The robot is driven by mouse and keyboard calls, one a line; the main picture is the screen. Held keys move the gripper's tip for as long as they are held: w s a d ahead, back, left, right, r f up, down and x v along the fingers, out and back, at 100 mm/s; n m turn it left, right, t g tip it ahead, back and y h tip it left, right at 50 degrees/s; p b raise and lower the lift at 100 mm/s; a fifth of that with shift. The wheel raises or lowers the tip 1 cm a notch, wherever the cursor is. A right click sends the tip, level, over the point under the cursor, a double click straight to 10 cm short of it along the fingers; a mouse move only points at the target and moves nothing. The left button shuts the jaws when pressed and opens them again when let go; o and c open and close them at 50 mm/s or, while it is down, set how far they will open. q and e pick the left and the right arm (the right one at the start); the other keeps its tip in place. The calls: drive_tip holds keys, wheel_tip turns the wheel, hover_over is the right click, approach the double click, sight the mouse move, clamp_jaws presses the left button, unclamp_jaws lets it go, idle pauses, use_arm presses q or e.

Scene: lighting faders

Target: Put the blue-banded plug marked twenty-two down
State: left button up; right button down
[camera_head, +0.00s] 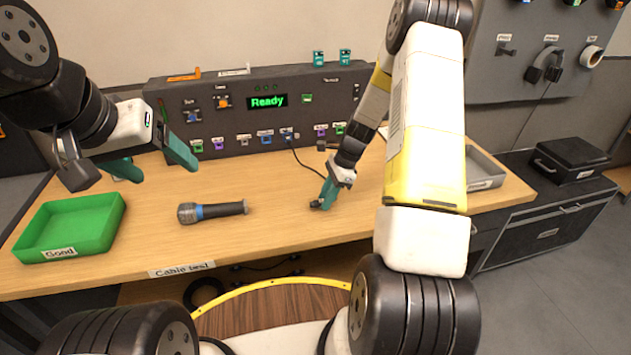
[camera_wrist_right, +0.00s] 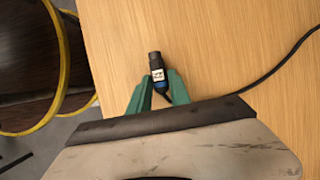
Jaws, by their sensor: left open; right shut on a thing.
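My right gripper (camera_wrist_right: 158,98) is shut on a dark plug (camera_wrist_right: 155,67) with a blue band and a small white label, whose marking is too small to read. A black cable runs from the plug off to the right in the right wrist view. In the head view the right gripper (camera_head: 328,191) points down over the middle of the wooden table (camera_head: 280,190), the plug (camera_head: 317,205) at its tips. I cannot tell whether the plug touches the wood. My left gripper (camera_head: 153,162) is open and empty, above the table's left part.
A grey tray (camera_head: 484,167) sits at the right. Bare wood surrounds the plug.

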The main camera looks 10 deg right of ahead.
drive_tip(key=shift+f, duration=0.1)
drive_tip(key=shift+f, duration=0.15)
drive_tip(key=c, duration=1.2)
unclamp_jaws()
